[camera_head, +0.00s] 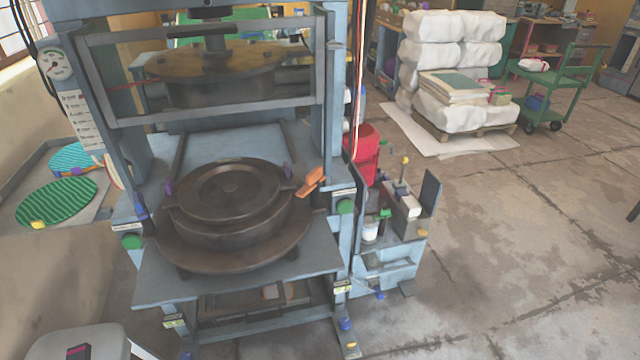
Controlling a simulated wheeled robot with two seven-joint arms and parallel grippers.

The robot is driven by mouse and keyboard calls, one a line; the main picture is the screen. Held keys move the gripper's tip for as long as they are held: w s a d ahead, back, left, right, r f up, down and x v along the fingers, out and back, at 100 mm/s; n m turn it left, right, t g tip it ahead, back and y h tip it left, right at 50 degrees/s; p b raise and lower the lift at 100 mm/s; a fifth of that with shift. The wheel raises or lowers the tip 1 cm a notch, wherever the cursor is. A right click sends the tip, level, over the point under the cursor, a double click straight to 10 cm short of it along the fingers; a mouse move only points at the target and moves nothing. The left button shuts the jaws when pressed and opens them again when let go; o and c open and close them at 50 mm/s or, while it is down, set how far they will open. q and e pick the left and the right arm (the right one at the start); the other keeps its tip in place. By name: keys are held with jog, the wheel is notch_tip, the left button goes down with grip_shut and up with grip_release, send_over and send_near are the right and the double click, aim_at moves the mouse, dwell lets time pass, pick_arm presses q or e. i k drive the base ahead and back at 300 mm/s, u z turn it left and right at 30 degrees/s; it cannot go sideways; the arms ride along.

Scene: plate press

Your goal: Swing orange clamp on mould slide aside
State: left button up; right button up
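The orange clamp (311,182) is at the right side of the round dark mould (228,200), its handle tilted up to the right. The mould sits on a round base plate (178,259) on the blue-grey mould slide (165,283) at the front of the press. Neither of my grippers shows in the head view, and nothing touches the clamp.
The press frame (336,110) rises on both sides of the slide, with a framed guard (200,112) above. A blue-grey unit with levers (398,215) and a red cylinder (362,152) stand to the right. Green discs (57,202) lie at left.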

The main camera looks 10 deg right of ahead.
aim_at(314, 178)
jog(key=k, duration=0.95)
jog(key=z, duration=0.6)
jog(key=i, duration=1.45)
jog(key=u, duration=0.65)
